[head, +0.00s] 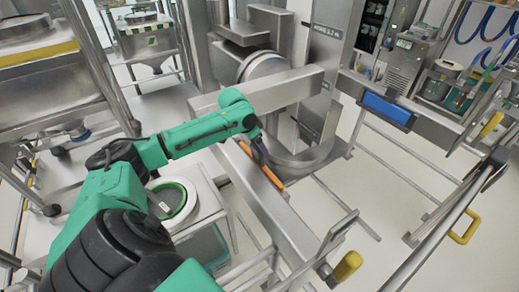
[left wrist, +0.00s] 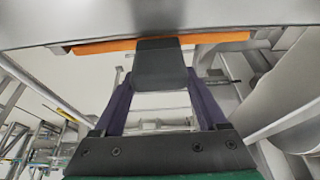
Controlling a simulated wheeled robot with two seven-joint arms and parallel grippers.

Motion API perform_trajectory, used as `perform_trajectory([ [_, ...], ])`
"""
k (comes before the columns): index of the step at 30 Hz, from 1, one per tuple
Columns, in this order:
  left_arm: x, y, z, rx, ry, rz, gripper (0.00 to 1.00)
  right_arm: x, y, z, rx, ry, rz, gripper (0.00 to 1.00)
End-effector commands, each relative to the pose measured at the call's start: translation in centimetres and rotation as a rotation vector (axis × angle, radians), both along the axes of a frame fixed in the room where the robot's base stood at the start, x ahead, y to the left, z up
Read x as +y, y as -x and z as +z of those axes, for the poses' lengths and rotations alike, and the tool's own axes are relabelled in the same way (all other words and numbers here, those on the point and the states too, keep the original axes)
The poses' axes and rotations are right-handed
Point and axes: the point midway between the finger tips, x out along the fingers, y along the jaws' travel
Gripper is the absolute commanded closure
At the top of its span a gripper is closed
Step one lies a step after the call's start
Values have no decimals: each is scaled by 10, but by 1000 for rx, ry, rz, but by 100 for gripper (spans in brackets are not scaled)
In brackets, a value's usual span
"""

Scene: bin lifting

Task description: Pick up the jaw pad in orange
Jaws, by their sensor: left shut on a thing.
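The orange jaw pad (head: 272,178) is a long thin strip along the inner side of a grey metal beam, in the middle of the head view. My left gripper (head: 259,154) comes down onto it from above and is shut on it near its far end as seen there. In the left wrist view the orange pad (left wrist: 218,39) runs across the top against the grey beam. A dark finger of my left gripper (left wrist: 160,62) covers its middle. My right gripper is not in view.
The grey beam (head: 250,190) runs beside the pad toward the front. A blue pad (head: 388,108) is on another beam at the right. A round metal vessel part (head: 300,160) stands right behind the orange pad. Yellow handles (head: 347,266) stick out at the front and right.

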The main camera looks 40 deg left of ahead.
Motion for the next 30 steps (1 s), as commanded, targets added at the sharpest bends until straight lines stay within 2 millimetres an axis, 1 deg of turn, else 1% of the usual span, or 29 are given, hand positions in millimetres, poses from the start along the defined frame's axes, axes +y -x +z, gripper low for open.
perform_trajectory([
  [7,0,-1,6,-3,0,0,100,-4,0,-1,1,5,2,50],
  [11,1,-1,21,-5,-2,1,100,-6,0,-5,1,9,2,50],
  [14,0,-2,41,-7,0,1,100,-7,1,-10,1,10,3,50],
  [17,0,-2,67,-9,1,1,100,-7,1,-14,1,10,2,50],
  [20,0,-2,97,-11,2,0,100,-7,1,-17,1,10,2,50],
  [24,-1,-2,145,-12,4,0,100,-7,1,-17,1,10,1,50],
  [27,-1,-2,174,-9,4,-1,100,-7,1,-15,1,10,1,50],
  [30,-1,-1,191,-4,3,1,100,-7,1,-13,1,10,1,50],
])
